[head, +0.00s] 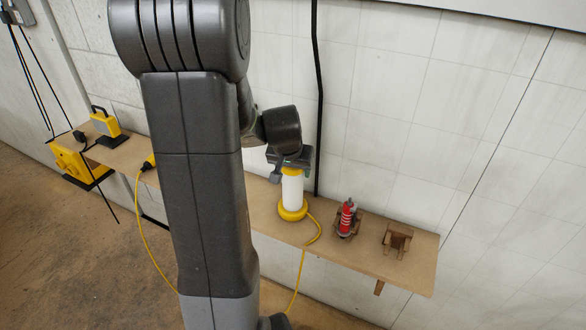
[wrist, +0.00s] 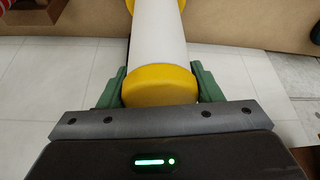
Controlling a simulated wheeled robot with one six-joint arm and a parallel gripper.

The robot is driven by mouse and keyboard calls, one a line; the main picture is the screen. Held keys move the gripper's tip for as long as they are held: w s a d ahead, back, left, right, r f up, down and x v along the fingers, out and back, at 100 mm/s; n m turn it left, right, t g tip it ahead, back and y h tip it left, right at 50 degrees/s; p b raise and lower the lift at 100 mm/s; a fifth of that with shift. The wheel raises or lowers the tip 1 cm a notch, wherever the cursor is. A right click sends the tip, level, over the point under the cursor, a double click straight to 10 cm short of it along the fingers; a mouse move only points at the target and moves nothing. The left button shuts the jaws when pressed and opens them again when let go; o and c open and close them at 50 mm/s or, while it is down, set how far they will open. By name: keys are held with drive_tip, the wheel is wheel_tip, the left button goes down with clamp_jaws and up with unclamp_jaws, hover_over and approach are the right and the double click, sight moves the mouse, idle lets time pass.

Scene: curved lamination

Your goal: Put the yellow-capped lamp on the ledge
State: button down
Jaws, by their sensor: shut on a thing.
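The yellow-capped lamp (head: 292,191) is a white cylinder with a yellow cap and a wider yellow base. In the head view it is upright at the wooden ledge (head: 262,195), its base at the ledge surface; I cannot tell whether it bears its full weight there. A yellow cord runs from it over the front edge. My gripper (head: 289,163) is at the lamp's top, shut on it. In the wrist view the green fingers of my gripper (wrist: 160,88) flank the yellow cap of the lamp (wrist: 158,45).
A red cylinder (head: 347,217) in a wooden holder and an empty wooden holder (head: 397,240) stand to the right on the ledge. A yellow work light (head: 105,124) stands at the left end. A black cable (head: 317,100) runs down the wall behind. My arm hides the ledge's middle.

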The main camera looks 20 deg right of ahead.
drive_tip(key=shift+r, duration=0.1)
drive_tip(key=shift+c, duration=2.2)
unclamp_jaws()
drive_tip(key=shift+r, duration=0.15)
drive_tip(key=v, duration=1.1)
drive_tip(key=shift+s+r+p, duration=0.2)
drive_tip(key=shift+r+p, duration=0.1)
drive_tip(key=shift+p, duration=0.05)
drive_tip(key=shift+a, duration=0.1)
